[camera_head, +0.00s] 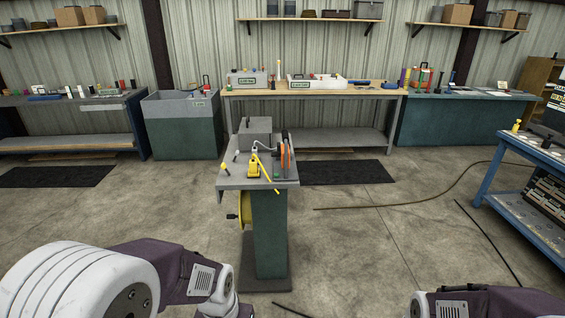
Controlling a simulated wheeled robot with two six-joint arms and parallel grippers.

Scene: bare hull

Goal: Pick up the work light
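A small pedestal stand (232,181) is in front of me at the centre. On its top a small yellow item (254,167) stands upright near the front edge; it may be the work light, but it is too small to tell. A yellow rod (267,178) lies slanted beside it. Another small yellow item (517,126) stands on the blue bench at the right. Parts of both my arms show at the bottom edge, well short of the stand. Neither gripper shows.
A long workbench (300,92) is behind. Cables (400,207) cross the floor at right. A blue bench (540,157) is far right.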

